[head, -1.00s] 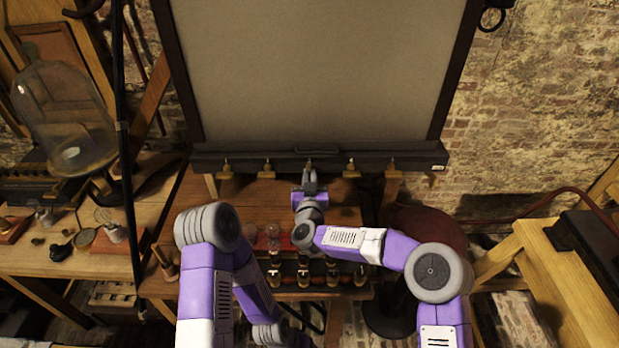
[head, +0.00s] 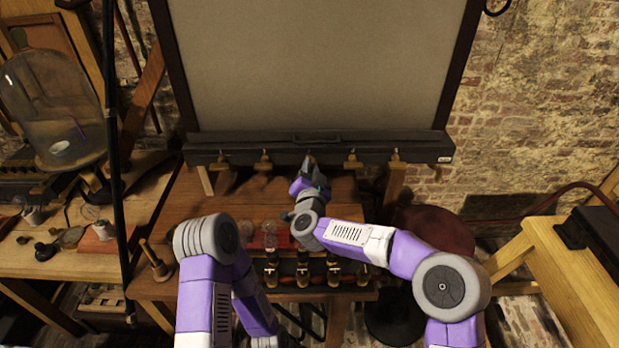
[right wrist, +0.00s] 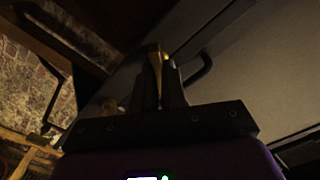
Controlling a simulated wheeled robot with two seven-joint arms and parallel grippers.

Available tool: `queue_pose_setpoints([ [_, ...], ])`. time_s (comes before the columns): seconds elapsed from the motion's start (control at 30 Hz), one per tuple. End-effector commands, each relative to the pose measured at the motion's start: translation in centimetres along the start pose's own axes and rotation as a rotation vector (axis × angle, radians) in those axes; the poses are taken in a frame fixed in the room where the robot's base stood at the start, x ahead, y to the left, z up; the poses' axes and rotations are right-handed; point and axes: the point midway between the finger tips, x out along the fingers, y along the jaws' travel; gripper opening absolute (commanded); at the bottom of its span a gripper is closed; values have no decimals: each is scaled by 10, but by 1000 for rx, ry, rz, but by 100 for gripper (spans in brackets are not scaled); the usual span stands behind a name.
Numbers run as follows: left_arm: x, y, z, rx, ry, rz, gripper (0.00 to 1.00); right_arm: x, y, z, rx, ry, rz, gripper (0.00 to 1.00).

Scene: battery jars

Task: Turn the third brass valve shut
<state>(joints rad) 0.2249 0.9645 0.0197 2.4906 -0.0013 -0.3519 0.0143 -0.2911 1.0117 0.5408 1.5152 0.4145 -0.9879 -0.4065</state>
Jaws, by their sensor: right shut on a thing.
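A row of small brass valves runs along the dark rail below the big grey panel in the head view. The first (head: 221,160), second (head: 265,161), fourth (head: 352,161) and fifth (head: 395,160) stand clear. The third is hidden behind my right gripper (head: 309,163) in the middle of the row. In the right wrist view the fingers of my right gripper (right wrist: 160,88) are closed around the brass third valve (right wrist: 158,57), whose upper part shows between them. My left arm is folded at the lower middle; its gripper is out of view.
Below the rail, a wooden bench (head: 235,190) carries glass jars (head: 270,236) and a row of dark bottles (head: 303,272). A glass bell jar (head: 55,110) stands at the left. A round dark red stool (head: 437,230) is right of the bench.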

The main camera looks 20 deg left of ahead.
Motion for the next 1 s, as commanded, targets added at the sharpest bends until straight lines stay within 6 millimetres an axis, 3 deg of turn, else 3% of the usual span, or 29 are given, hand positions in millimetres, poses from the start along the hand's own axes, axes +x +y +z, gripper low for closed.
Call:
queue_pose_setpoints([
  [0.03, 10, -4, 0, 0, 0, 0, 68, 0, 2, 3, 46, 4, -1, 0],
  [0.5, 56, -21, -2, 0, 0, 0, 68, 0, 4, 3, 493, 2, -2, 0],
  [1.0, 90, -34, -4, 0, 0, 0, 68, 0, 5, 3, 868, 1, -1, 0],
])
